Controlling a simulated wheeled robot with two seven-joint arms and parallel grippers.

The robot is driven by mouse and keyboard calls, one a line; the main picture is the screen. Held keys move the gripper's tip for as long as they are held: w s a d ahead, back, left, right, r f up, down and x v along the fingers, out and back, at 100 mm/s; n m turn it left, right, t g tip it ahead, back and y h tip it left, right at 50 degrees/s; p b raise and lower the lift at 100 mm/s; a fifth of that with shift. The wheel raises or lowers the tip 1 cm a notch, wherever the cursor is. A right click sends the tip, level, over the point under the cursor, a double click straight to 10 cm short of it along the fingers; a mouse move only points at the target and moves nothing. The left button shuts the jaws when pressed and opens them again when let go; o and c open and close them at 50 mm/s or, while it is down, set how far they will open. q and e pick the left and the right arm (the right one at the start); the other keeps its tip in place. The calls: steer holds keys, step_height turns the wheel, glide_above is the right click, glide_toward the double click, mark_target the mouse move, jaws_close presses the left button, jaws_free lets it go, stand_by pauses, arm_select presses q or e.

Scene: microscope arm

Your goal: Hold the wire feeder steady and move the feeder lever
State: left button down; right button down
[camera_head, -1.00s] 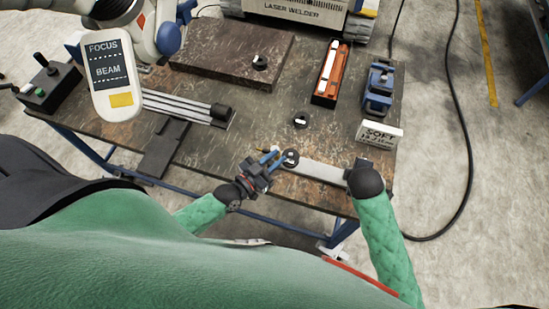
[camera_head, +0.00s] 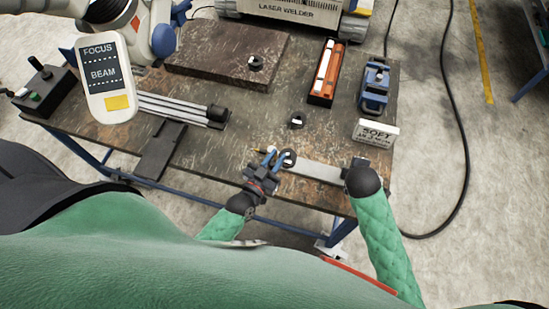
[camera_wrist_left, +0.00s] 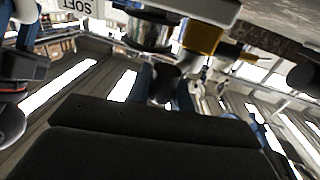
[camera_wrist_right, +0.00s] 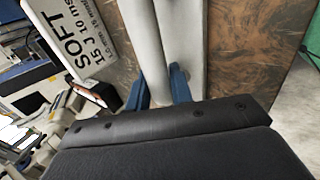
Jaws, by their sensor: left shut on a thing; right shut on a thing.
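The wire feeder shows as a pale grey bar (camera_head: 314,170) along the table's front edge, with a black ring (camera_head: 288,158) near its left end. My left gripper (camera_head: 272,159) is at that left end, its blue fingers beside the ring. In the left wrist view the fingers close on a small dark grey part, apparently the feeder lever (camera_wrist_left: 165,84), below a brass-coloured piece (camera_wrist_left: 200,38). My right gripper (camera_wrist_right: 158,92) is shut on a smooth grey tube of the feeder (camera_wrist_right: 148,45). In the head view my right arm's black wrist hides those fingers.
A white "SOFT" sign (camera_head: 376,132) stands close behind my right gripper. A blue vise-like device (camera_head: 374,88) and an orange tray (camera_head: 327,72) lie farther back. A small black ring (camera_head: 296,120) lies behind the feeder. A handheld display (camera_head: 104,78) hangs at left.

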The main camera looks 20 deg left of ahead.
arm_select(q)
steer(key=shift+w+d+n+y, duration=0.1)
steer(key=shift+d+n+y, duration=0.1)
steer(key=shift+n+y, duration=0.6)
steer(key=c, duration=1.3)
jaws_free()
arm_select(e)
steer(key=shift+r, duration=0.1)
arm_select(q)
steer(key=shift+o, duration=0.2)
steer(key=s+a, duration=0.2)
steer(key=s, duration=1)
steer(key=shift+w, duration=0.1)
arm_select(e)
steer(key=c, duration=1.1)
jaws_free()
steer(key=shift+c, duration=0.2)
